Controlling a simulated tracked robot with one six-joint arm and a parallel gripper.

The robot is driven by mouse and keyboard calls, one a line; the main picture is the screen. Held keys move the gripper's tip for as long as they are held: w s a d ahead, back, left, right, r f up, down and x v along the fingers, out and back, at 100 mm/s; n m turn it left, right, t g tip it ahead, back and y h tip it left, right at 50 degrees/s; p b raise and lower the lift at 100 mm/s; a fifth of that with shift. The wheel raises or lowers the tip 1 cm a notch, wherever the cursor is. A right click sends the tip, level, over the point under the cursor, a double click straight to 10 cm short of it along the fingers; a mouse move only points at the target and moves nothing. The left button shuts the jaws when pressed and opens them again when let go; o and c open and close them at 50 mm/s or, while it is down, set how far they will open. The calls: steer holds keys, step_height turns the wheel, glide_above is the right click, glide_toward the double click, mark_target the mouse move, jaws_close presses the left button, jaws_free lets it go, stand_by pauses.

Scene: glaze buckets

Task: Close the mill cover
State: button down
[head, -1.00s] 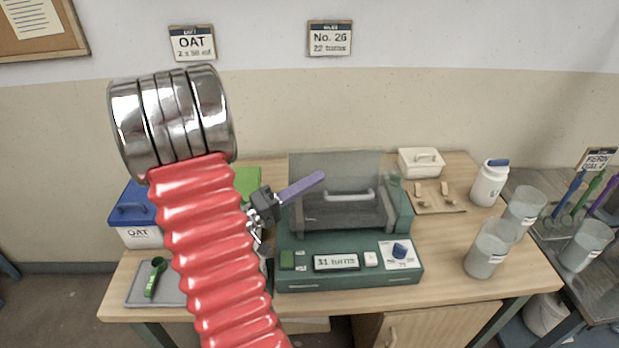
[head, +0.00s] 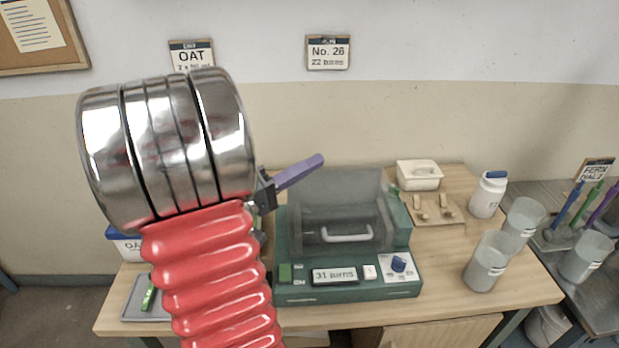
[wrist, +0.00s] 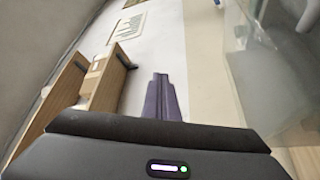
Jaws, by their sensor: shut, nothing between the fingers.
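The mill has a green base (head: 345,292) with a display reading "31 turns". Its clear grey cover (head: 335,200) lies lowered over the mill, with its pale handle (head: 347,235) low at the front. A small gap at the cover's front edge cannot be ruled out. My gripper (head: 313,161) has purple fingers, shut and empty. It is at the upper left of the cover in the head view and appears apart from it. The purple fingers also show in the wrist view (wrist: 161,98), with a translucent surface to their right.
A white lidded box (head: 419,175), a wooden board with small parts (head: 432,209), a blue-capped bottle (head: 488,195) and clear cups (head: 486,262) stand right of the mill. A grey tray (head: 135,305) lies left, partly behind my arm.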

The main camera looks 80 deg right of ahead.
steer(key=shift+r, duration=0.85)
stand_by(0.3)
